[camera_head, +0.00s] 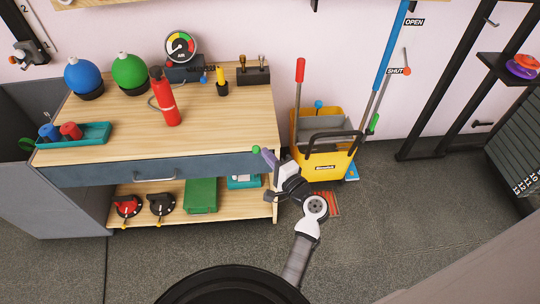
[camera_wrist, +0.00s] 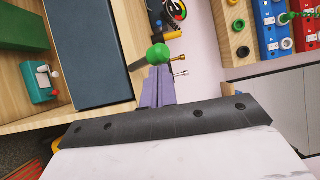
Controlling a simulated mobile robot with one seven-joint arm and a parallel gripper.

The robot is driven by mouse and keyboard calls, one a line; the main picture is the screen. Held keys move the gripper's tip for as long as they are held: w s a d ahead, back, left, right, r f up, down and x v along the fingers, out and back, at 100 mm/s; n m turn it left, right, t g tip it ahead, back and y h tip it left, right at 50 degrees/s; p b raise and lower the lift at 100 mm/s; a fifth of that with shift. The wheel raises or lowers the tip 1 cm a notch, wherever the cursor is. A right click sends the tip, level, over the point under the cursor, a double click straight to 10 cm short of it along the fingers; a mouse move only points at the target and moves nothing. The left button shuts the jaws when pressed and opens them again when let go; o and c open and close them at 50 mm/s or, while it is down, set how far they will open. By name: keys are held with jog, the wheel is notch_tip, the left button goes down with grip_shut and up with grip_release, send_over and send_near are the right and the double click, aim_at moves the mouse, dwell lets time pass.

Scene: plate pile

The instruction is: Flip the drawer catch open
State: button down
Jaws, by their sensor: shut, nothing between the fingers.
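The drawer (camera_head: 100,172) has a dark blue front and a silver bar handle (camera_head: 155,179), and it looks closed under the wooden worktop. A green ball knob (camera_head: 255,150), apparently the catch's, shows at the right end of the drawer front. My gripper (camera_head: 268,157) has purple fingers, shut and empty, with tips close beside the knob. In the wrist view the green knob (camera_wrist: 158,54) stands right at the tips of my gripper (camera_wrist: 157,72), partly overlapping them. I cannot tell whether they touch. The drawer front also shows in the wrist view (camera_wrist: 88,45).
The worktop (camera_head: 110,115) holds a red extinguisher (camera_head: 165,98), blue and green globes, a gauge and a teal tray (camera_head: 85,136). A green box (camera_head: 201,195) sits on the lower shelf. A yellow mop bucket (camera_head: 325,165) stands close right of my gripper.

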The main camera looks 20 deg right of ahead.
aim_at(256, 152)
jog(key=a+n+p, duration=0.1)
jog(key=a+n+g+h+p, duration=0.1)
jog(key=n, duration=0.1)
jog(key=a+r+n+g+p, duration=0.1)
jog(key=shift+w+r+n, duration=0.1)
jog(key=shift+w+n, duration=0.2)
jog(key=shift+w, duration=0.1)
jog(key=a+n+g+h+p, duration=0.2)
jog(key=n, duration=0.1)
jog(key=w+f+n+h+p, duration=0.1)
jog(key=shift+a+f+n+g+h+p, duration=0.1)
jog(key=shift+a+n+g+h+p, duration=0.2)
jog(key=shift+a+g+p, duration=0.1)
jog(key=shift+r+p, duration=0.75)
jog(key=shift+r, duration=0.05)
